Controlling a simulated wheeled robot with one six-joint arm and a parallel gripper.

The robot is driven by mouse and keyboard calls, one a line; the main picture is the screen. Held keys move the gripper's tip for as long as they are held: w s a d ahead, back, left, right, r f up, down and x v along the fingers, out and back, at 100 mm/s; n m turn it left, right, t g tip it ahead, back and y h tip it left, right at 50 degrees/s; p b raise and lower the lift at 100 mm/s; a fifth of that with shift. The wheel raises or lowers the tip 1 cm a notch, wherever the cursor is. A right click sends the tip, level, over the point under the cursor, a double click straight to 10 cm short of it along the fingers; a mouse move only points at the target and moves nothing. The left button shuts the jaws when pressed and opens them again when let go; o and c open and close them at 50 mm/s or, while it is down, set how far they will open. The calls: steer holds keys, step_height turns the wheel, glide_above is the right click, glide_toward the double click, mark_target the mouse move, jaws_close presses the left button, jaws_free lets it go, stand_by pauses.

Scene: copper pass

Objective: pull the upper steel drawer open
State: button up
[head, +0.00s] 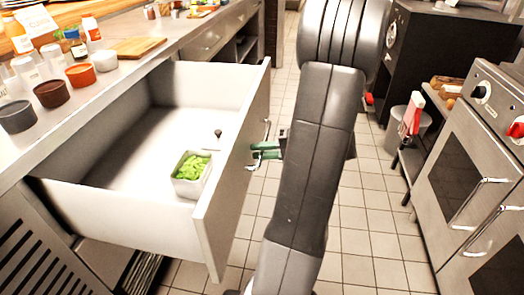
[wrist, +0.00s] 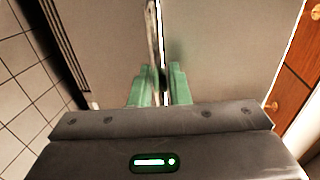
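The upper steel drawer (head: 228,185) stands far out from the counter on the left in the head view. Its inside is exposed, and a small white tub of green leaves (head: 191,175) sits near its front. The handle (head: 266,130) is on the outer face of the drawer front. My gripper (head: 266,151) is at this handle, with its green fingers on either side of it. In the wrist view the fingers (wrist: 158,86) are close together around the thin bar, partly hidden by the gripper body. My dark arm covers the middle of the head view.
The counter (head: 120,85) above the drawer holds several small bowls, bottles and a cutting board (head: 135,48). Steel ovens (head: 465,170) and a grey bin (head: 408,122) stand on the right. The tiled floor (head: 365,220) between is clear.

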steer(key=p+v, duration=0.2)
steer(key=v, duration=1.1)
steer(key=shift+d+p, duration=0.35)
steer(key=shift+d, duration=0.05)
steer(key=shift+s, duration=0.15)
steer(key=b+x, duration=0.2)
steer(key=x, duration=1.2)
steer(key=shift+r+b, duration=0.1)
steer(key=shift+b, duration=0.25)
